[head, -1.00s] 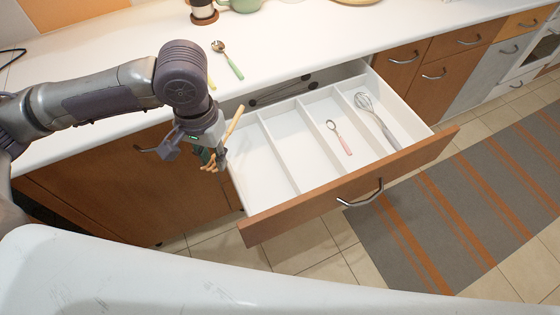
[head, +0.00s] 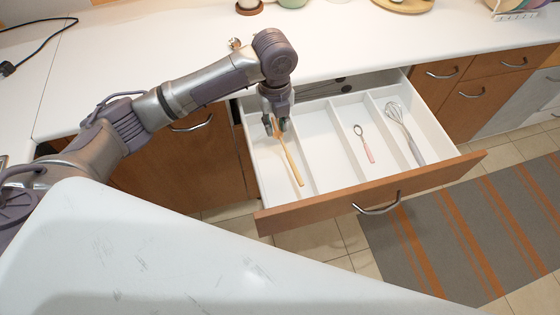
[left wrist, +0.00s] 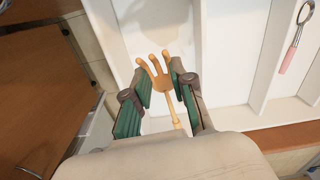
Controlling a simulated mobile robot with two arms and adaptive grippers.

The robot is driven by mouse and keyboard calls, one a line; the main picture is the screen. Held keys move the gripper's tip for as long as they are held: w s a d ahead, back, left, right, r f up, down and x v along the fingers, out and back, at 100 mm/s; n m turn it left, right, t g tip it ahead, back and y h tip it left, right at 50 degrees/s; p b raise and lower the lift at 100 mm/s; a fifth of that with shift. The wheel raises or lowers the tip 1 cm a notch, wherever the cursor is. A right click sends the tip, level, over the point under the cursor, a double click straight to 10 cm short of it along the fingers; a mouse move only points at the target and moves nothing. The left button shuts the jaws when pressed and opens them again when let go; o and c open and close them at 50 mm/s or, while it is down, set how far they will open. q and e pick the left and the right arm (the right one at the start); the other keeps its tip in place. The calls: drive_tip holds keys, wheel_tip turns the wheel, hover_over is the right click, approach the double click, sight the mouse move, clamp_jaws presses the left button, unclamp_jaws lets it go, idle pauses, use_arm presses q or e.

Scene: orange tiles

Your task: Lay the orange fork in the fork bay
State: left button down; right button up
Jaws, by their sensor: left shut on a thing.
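The orange fork (head: 292,165) is held in my left gripper (head: 277,128), which points down over the leftmost bay of the open drawer (head: 268,178). The fork's handle slants toward the drawer front in the head view. In the left wrist view the fork's tines (left wrist: 155,68) stick out past the fingers, which are closed around it. I cannot tell whether the fork touches the bay floor. The bay second from left (head: 318,135) is empty. A pink-handled spoon (head: 364,145) lies in the third bay and a whisk (head: 404,128) in the rightmost bay. My right gripper is not in view.
The drawer's front panel (head: 330,203) with a metal handle (head: 378,208) stands out from the cabinets. Dark utensils (head: 325,88) lie in the back compartment. The white counter (head: 180,60) is above the drawer. A wooden board (head: 403,5) sits on the counter at the back.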

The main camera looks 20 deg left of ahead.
use_arm(q)
drive_tip(key=shift+f+m, duration=0.25)
drive_tip(key=shift+m, duration=0.15)
hover_over(277, 154)
wheel_tip(277, 154, down, 5)
drive_tip(key=shift+f, duration=0.8)
wheel_tip(277, 154, down, 3)
drive_tip(key=shift+f, duration=0.2)
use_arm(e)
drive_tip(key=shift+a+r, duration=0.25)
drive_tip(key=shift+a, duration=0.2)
use_arm(q)
drive_tip(key=shift+f, duration=0.1)
drive_tip(key=c, duration=1)
unclamp_jaws()
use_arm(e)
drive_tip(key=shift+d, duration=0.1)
